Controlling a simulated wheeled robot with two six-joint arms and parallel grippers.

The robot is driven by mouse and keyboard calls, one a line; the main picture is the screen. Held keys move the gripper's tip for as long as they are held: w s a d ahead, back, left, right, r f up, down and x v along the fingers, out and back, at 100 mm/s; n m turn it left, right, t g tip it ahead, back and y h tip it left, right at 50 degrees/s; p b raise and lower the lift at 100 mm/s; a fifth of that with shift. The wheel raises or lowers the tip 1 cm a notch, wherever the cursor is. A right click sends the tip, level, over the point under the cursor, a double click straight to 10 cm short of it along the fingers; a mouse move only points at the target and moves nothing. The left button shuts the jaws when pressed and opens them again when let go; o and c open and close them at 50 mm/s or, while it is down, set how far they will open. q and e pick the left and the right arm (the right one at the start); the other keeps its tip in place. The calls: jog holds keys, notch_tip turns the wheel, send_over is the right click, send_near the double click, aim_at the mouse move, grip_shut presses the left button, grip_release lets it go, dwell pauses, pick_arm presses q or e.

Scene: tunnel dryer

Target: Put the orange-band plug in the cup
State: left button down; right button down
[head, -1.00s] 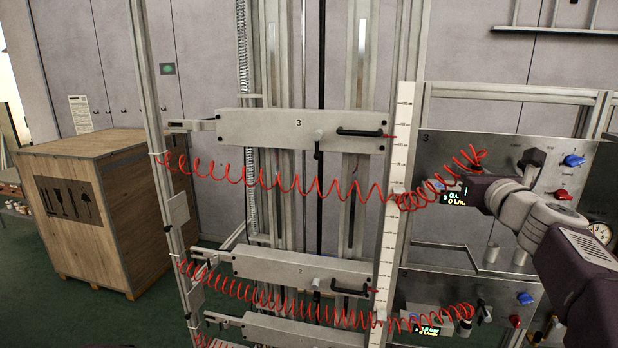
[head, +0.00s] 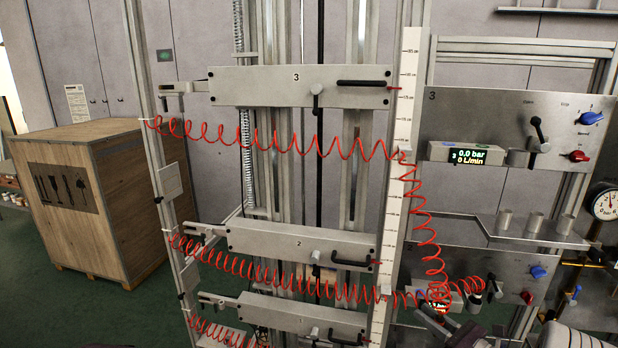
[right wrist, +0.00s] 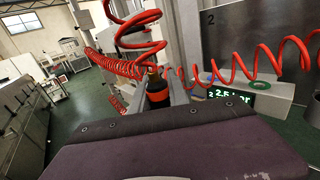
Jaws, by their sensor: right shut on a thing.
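The orange-band plug (right wrist: 157,88), dark with an orange ring, stands between the fingers of my right gripper (right wrist: 160,92) in the right wrist view. The gripper is shut on it. In the head view my right gripper (head: 438,312) is low, in front of panel 2, and red coils partly hide it. A red coiled hose (head: 428,230) runs from the white post down to it. My left gripper is not in view.
Panel 3 (head: 470,110) has a display reading 0.0 bar, with a dark lever and blue and red knobs. The cup shelf (head: 470,228) lies below it. Another red hose (head: 330,290) stretches to panel 2. A wooden crate (head: 120,200) stands at the left.

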jog(key=s+a+f+n+g+y+b, duration=0.2)
jog(key=s+a+f+b, duration=0.2)
jog(key=f, duration=0.7)
jog(key=s+a+f+n+g+y+b, duration=0.2)
jog(key=s+a+f+b, duration=0.3)
jog(key=s+a+f, duration=0.3)
jog(key=s+f, duration=0.3)
jog(key=s, duration=0.1)
jog(key=shift+s+g+y+b, duration=0.25)
jog(key=shift+g+y+b, duration=0.05)
jog(key=shift+y, duration=0.1)
jog(key=shift+a+f, duration=0.1)
jog(key=shift+f, duration=0.05)
